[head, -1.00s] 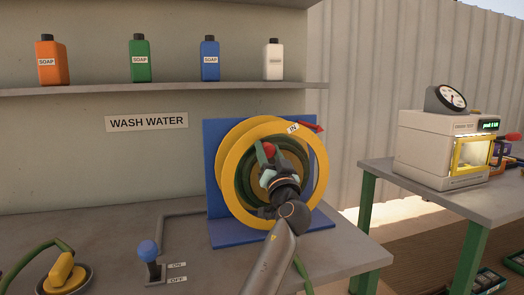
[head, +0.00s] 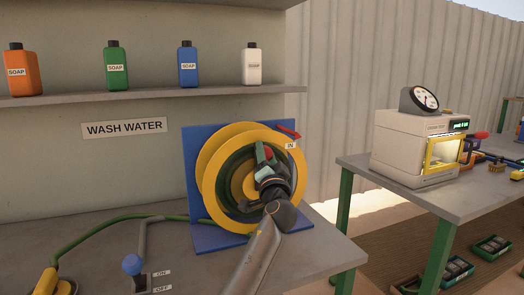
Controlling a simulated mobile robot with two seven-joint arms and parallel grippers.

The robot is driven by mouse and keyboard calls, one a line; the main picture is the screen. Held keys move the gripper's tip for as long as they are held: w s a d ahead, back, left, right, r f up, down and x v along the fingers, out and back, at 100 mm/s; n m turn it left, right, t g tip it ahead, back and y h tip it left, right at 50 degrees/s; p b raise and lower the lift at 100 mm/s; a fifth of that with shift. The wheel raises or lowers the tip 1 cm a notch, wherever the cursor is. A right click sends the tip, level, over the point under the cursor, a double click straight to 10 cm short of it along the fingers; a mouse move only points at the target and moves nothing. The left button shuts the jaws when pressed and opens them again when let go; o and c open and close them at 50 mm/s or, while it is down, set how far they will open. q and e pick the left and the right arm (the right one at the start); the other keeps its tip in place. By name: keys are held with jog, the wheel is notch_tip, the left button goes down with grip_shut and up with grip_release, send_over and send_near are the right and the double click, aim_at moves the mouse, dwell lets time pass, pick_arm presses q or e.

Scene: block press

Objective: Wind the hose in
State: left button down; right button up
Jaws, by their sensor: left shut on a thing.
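The hose reel (head: 212,190) has yellow rims and stands on a blue mount on the bench. The green hose (head: 110,224) lies wound on it and also runs left across the bench to a yellow nozzle piece (head: 47,283), cut off at the lower left edge. My left gripper (head: 264,161) is in front of the reel, shut on the red crank knob (head: 269,152), which sits up and right of the hub. Its fingers and wrist hide part of the reel's face. A red arrow (head: 288,132) and an IN label (head: 290,145) mark the upper right. My right gripper is out of view.
A blue-knobbed lever (head: 132,265) with ON and OFF labels stands at the front of the bench, beside a grey pipe. Soap bottles (head: 118,66) line the shelf above. A second table at right holds a gauge machine (head: 415,150); a gap separates the tables.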

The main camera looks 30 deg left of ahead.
pick_arm(q)
jog(key=shift+d+r, duration=0.1)
jog(key=shift+r, duration=0.05)
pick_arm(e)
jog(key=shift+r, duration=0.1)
pick_arm(q)
jog(key=shift+c, duration=2)
grip_release()
jog(key=shift+w, duration=0.1)
jog(key=shift+f, duration=0.2)
